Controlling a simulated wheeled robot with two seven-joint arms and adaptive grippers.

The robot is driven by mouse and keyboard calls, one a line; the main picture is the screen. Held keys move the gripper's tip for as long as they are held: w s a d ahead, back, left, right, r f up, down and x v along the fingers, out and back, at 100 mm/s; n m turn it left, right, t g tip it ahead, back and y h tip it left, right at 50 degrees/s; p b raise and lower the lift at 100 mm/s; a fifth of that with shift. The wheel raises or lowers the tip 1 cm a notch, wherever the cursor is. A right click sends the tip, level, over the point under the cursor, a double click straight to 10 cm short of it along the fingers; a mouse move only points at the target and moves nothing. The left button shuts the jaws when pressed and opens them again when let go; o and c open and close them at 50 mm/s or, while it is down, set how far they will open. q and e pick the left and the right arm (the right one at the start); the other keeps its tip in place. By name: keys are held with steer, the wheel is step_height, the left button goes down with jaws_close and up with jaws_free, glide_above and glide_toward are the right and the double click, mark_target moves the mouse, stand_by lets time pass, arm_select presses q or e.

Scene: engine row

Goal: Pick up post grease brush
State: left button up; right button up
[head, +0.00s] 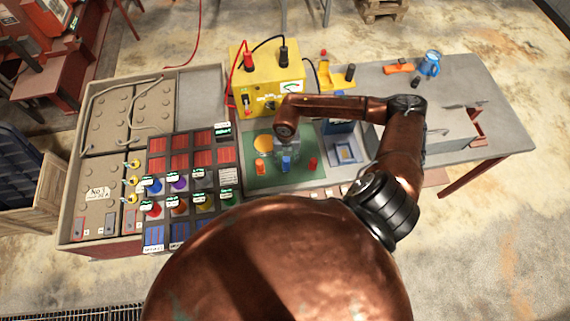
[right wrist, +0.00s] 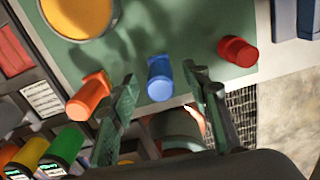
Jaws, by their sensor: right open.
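I cannot tell for sure which item is the post grease brush. A short blue cylinder-like piece (right wrist: 160,78) lies on the green mat (head: 258,180), with an orange piece (right wrist: 90,96) to its left and a red piece (right wrist: 238,51) to its right in the right wrist view. My right gripper (right wrist: 160,74) is open, and the blue piece appears between its two fingers, not gripped. In the head view my right gripper (head: 288,152) hangs over the mat, and the blue piece (head: 286,164) shows just below it. My left gripper is not in view.
A round orange dish (head: 263,143) is at the mat's back left. A yellow meter box (head: 266,80) stands behind the mat. A dark rack (head: 188,185) with coloured, labelled pots is at left.

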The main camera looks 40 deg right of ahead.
mark_target(286, 165)
step_height(286, 165, down, 4)
steer(key=shift+s+a+f+p, duration=0.15)
steer(key=shift+f+p, duration=0.05)
steer(key=shift+p, duration=0.55)
steer(key=shift+f, duration=0.5)
steer(key=c, duration=0.8)
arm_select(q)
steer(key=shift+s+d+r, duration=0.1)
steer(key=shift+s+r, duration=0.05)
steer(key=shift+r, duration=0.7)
arm_select(e)
jaws_close()
